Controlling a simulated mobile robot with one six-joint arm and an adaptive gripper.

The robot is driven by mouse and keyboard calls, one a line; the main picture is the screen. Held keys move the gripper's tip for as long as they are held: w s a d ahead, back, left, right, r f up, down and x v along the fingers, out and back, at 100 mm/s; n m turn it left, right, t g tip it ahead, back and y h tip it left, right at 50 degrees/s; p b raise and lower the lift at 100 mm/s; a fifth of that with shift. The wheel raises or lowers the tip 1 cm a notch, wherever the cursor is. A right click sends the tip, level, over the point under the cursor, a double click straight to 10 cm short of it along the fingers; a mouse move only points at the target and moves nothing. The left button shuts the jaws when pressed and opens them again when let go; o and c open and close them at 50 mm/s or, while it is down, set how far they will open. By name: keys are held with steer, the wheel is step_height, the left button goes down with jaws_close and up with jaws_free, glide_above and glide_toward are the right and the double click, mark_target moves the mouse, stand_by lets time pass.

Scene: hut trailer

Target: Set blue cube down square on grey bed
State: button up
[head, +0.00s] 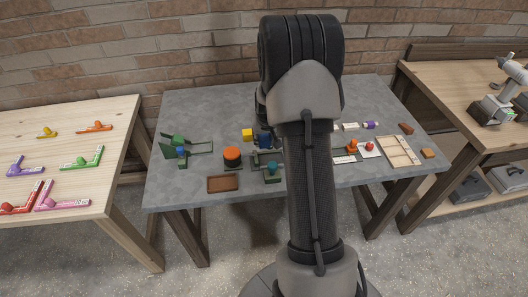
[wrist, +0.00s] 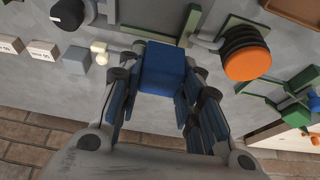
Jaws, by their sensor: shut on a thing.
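The blue cube (wrist: 165,70) sits between the fingers of my gripper (wrist: 160,88) in the wrist view, with its top and one side showing. My gripper is shut on it. The table top (head: 220,112) is grey. I cannot clearly single out a separate grey bed on it. I cannot tell whether the cube touches anything below.
Green fixtures (head: 178,150) are at left, a brown tray (head: 223,184) at the front. A grey block (wrist: 77,62) lies left of my fingers in the wrist view. My arm hides the table's middle.

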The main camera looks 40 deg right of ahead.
mark_target(265, 147)
steer(key=shift+f+b, duration=0.75)
steer(key=shift+f, duration=1.95)
steer(key=shift+f+b, duration=0.55)
steer(key=shift+f, duration=0.05)
steer(key=shift+s, duration=0.1)
steer(key=o, duration=1)
steer(key=shift+c, duration=0.2)
steer(key=shift+r, duration=0.15)
